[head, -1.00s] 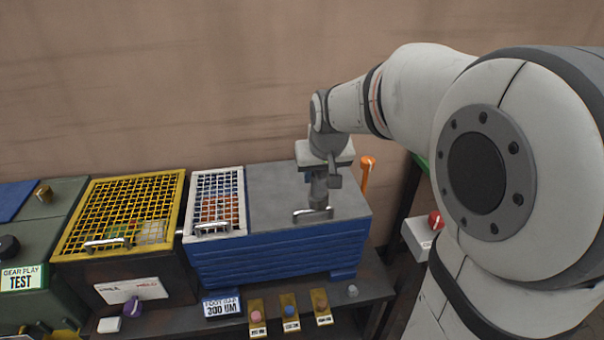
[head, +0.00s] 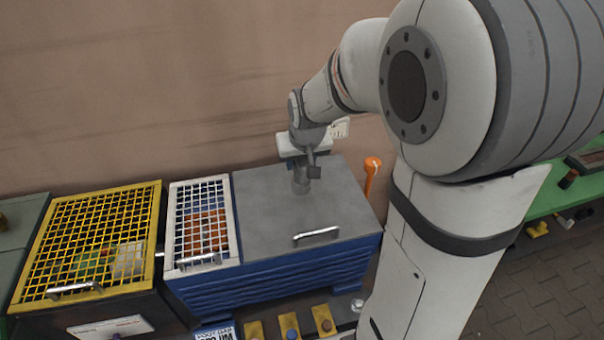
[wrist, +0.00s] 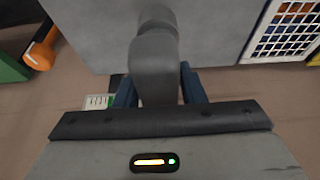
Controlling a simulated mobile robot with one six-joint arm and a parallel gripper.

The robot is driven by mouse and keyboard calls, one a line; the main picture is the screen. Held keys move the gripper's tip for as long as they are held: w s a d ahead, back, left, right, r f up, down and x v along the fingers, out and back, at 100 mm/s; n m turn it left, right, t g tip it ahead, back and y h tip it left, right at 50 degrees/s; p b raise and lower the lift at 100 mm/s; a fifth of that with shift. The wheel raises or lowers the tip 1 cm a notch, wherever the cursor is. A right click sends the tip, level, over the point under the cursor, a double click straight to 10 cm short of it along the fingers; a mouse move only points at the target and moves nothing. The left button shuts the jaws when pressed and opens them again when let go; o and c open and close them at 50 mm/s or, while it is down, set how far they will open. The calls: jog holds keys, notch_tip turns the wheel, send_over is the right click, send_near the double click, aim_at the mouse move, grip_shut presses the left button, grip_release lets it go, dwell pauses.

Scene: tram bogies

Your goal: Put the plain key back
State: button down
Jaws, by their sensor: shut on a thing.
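My gripper (head: 303,163) is above the rear part of the grey lid (head: 270,208) of the blue chest. In the wrist view its two dark blue fingers (wrist: 157,85) are shut on a plain grey key (wrist: 155,65), a thick piece ending in a round barrel. In the head view the key's grey barrel (head: 302,184) points down at the lid; I cannot tell whether it touches. The lid is closed, with a metal handle (head: 316,236) near its front edge. No keyhole or holder for the key can be made out.
White mesh (head: 203,255) and yellow mesh (head: 85,245) covers lie left of the lid. An orange lever (head: 371,176) stands by the chest's right side. Several yellow plates with knobs (head: 289,324) are in front. A green bench (head: 560,200) is at far right.

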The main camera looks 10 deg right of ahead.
jog(key=shift+f, duration=2.05)
jog(key=shift+f, duration=0.1)
jog(key=shift+f, duration=0.15)
jog(key=c, duration=0.9)
grip_release()
